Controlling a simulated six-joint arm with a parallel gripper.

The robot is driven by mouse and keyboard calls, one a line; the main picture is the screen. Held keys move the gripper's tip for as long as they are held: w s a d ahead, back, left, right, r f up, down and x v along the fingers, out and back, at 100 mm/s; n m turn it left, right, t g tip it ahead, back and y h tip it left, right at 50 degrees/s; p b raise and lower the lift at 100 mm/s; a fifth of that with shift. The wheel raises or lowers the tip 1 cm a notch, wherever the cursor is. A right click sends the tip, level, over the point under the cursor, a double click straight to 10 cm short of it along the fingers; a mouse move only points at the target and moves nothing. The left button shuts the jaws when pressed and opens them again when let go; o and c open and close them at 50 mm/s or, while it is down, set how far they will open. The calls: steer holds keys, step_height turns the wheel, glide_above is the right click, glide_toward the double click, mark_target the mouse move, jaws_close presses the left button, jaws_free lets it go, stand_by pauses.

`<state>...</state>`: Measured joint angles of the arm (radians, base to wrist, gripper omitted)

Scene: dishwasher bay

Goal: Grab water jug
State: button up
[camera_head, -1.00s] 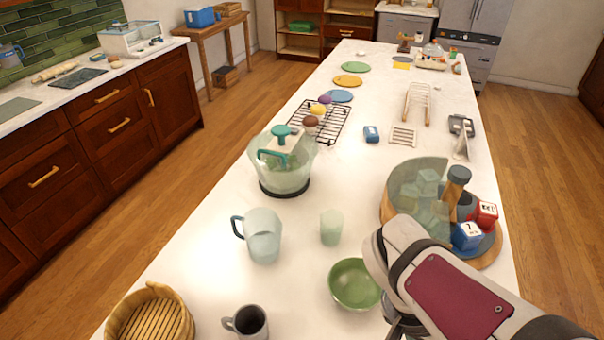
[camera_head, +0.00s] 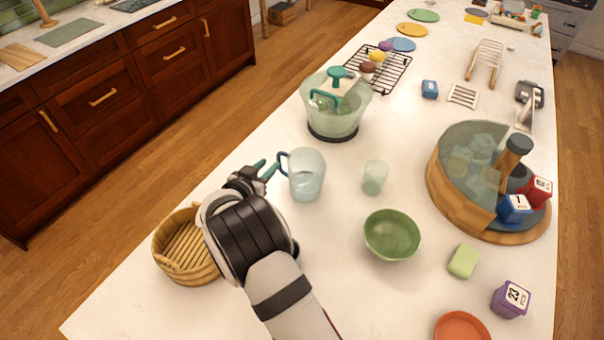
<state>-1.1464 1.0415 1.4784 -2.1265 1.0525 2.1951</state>
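The water jug (camera_head: 307,176) is a pale, translucent pitcher with a dark teal handle on its left side. It stands upright on the white counter, left of a small pale green cup. My gripper (camera_head: 266,168) is just left of the jug, its dark teal-tipped fingers spread apart and pointing toward the handle. The fingers look open and empty. I cannot tell whether a fingertip touches the handle. My arm hides part of the counter below the jug.
A pale cup (camera_head: 375,177) and a green bowl (camera_head: 391,235) stand right of the jug. A woven basket (camera_head: 183,250) is at the left edge. A round wooden tray (camera_head: 448,190) is at right.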

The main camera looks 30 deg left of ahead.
mark_target(278, 158)
steer(key=x, duration=0.5)
steer(key=shift+d+f, duration=0.2)
jaws_close()
steer(key=shift+r, duration=0.1)
stand_by(1.0)
